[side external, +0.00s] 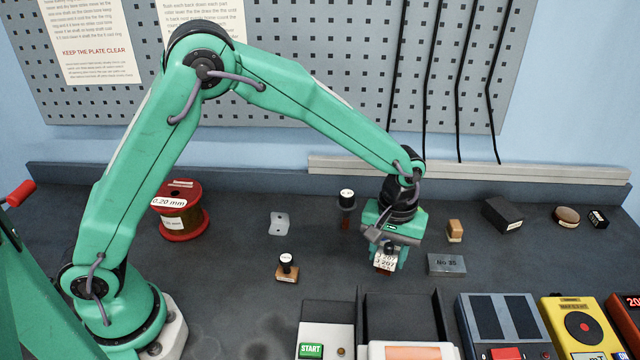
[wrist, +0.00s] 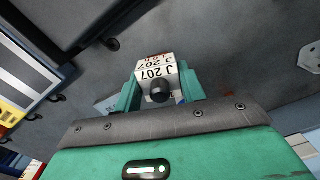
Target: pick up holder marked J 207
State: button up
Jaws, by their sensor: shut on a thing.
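The holder marked J 207 (wrist: 153,72) is a small block with white labelled faces and a dark round knob. It sits between the two green fingers of my gripper (wrist: 160,88) in the wrist view. My gripper is shut on it. In the side external view the holder (side external: 385,262) shows below my gripper (side external: 388,250), its label partly readable. It appears to be above the dark bench, but how high I cannot tell. Part of it is hidden by the fingers.
A grey block marked No 35 (side external: 446,264) lies just right of my gripper. A holder with a black knob (side external: 287,268) and a white-topped post (side external: 346,200) stand to the left. An open dark tray (side external: 443,312) and instruments line the front. A red spool (side external: 182,212) stands far left.

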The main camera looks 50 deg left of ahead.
jog(key=s+d+r, duration=0.6)
jog(key=s+r, duration=0.1)
jog(key=s, duration=0.2)
jog(key=shift+s+d+r, duration=0.15)
jog(key=shift+s+d, duration=0.1)
jog(key=shift+d, duration=0.15)
jog(key=shift+a, duration=0.1)
